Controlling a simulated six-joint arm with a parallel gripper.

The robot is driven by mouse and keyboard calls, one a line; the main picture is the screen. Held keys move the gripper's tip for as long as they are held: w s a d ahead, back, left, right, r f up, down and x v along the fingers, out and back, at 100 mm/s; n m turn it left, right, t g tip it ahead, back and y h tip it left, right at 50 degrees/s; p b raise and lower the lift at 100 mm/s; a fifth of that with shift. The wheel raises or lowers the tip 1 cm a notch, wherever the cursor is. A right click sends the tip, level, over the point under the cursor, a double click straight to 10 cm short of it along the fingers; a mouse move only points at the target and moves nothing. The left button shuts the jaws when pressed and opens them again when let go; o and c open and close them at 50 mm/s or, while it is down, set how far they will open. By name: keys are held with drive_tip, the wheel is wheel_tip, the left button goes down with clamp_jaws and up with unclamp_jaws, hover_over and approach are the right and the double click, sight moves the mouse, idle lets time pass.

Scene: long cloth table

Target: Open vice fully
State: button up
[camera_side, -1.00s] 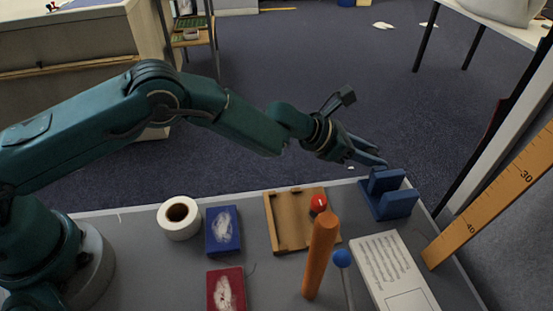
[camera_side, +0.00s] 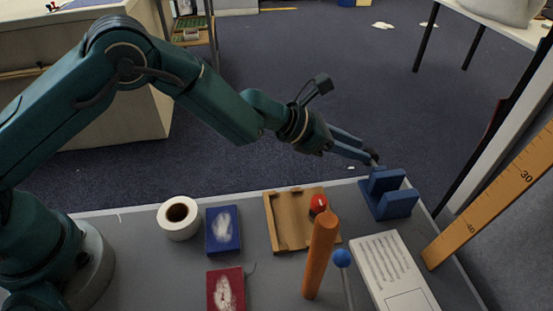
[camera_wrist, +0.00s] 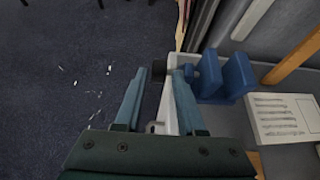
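The blue vice (camera_side: 398,204) stands at the far right corner of the table, with two upright jaws and a gap between them. In the wrist view the vice (camera_wrist: 238,76) is to the right of my fingers. My gripper (camera_side: 369,151) is just behind the vice in the side view.
A wooden tray (camera_side: 287,228), an orange cylinder (camera_side: 320,255), a blue-ball stick (camera_side: 342,258) and a printed sheet (camera_side: 390,268) lie near the vice. A ruler (camera_side: 490,200) rises at the right. A white roll (camera_side: 178,220) and blue (camera_side: 222,235) and red (camera_side: 226,290) blocks sit left.

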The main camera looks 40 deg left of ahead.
sight(372, 150)
drive_tip(key=shift+s+a+r, duration=0.1)
idle(0.3)
wheel_tip(372, 150, up, 5)
drive_tip(key=shift+t+h, duration=0.5)
drive_tip(key=shift+w+d+f, duration=0.5)
drive_tip(key=shift+f, duration=0.75)
drive_tip(key=shift+w+d+f, duration=0.5)
drive_tip(key=shift+w+f, duration=0.05)
drive_tip(key=shift+f, duration=0.75)
drive_tip(key=shift+w+d+f, duration=0.5)
drive_tip(key=shift+f, duration=0.75)
clamp_jaws()
